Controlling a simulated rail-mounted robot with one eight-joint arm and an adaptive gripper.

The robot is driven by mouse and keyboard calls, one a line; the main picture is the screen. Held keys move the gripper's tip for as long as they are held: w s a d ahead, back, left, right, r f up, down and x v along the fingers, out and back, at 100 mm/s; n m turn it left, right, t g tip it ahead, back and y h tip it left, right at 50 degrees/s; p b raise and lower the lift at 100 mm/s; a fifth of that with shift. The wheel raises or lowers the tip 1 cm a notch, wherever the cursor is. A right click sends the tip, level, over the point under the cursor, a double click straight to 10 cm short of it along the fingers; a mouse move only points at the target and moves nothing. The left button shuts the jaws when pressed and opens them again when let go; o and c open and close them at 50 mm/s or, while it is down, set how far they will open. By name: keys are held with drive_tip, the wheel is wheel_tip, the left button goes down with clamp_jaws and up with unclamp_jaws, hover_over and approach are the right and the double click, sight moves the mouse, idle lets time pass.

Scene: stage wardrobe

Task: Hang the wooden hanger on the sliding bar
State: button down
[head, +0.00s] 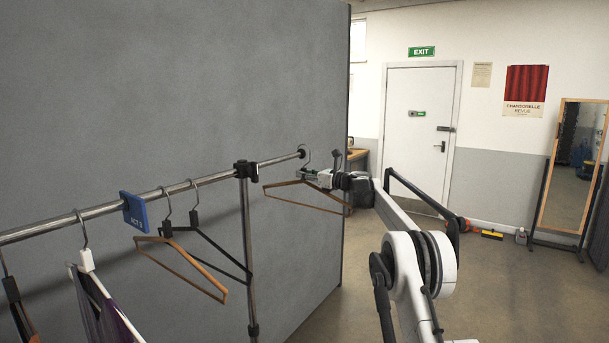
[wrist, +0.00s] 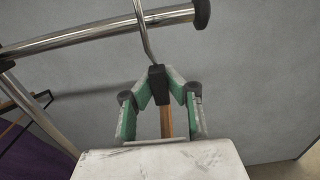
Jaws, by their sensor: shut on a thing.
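My gripper (head: 312,175) is shut on the neck of a wooden hanger (head: 283,184), just past the free end of the bar in the head view. The green-lined fingers (wrist: 160,95) grip the hanger's black neck (wrist: 158,84) in the wrist view. The hanger's wooden arms spread to both sides, without a garment. Its metal hook (wrist: 147,35) crosses in front of the sliding bar (wrist: 100,34) near its black end cap (wrist: 201,12). The hook's top is cut off there, so I cannot tell whether it is over the bar. The sliding bar (head: 278,159) extends from a black clamp (head: 246,170).
The main rail (head: 100,213) holds another wooden hanger (head: 182,265), a black hanger (head: 215,240), a blue tag (head: 134,212) and garments (head: 108,308) at left. An upright post (head: 248,260) stands under the clamp. A grey partition (head: 180,100) stands close behind the rail.

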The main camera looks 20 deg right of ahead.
drive_tip(key=shift+p+x, duration=2.45)
drive_tip(key=shift+x, duration=0.05)
drive_tip(key=shift+f+b, duration=0.95)
drive_tip(key=shift+f, duration=0.75)
drive_tip(key=c, duration=1.8)
unclamp_jaws()
